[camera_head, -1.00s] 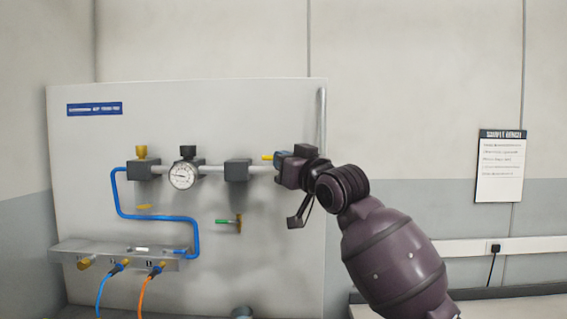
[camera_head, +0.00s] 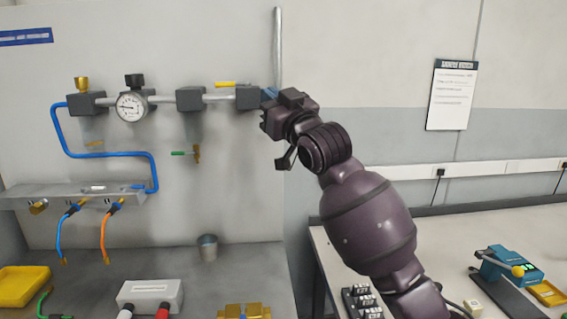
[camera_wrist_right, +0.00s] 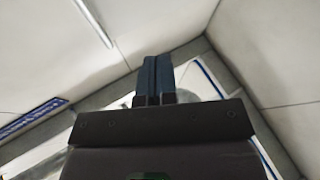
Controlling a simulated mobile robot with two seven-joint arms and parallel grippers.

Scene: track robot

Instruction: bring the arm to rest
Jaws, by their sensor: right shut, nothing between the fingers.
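My right gripper (camera_head: 268,94) is in front of the right part of the upright panel (camera_head: 240,180), beside the last dark valve block (camera_head: 248,97) on the pipe. Its blue fingers (camera_wrist_right: 153,75) are shut together with nothing between them in the right wrist view, seen against the ceiling and walls. A yellow lever (camera_head: 232,84) lies level above the pipe, left of the gripper. I cannot tell how far the fingers are from the valve block. My right arm (camera_head: 368,222) reaches up from the lower right. My left gripper is not in view.
The panel carries a gauge (camera_head: 131,107) and a blue tube (camera_head: 105,154). A metal cup (camera_head: 207,247), a yellow tray (camera_head: 22,286) and a pale box (camera_head: 150,296) are on the bench below. A blue device (camera_head: 513,266) stands on the right-hand table.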

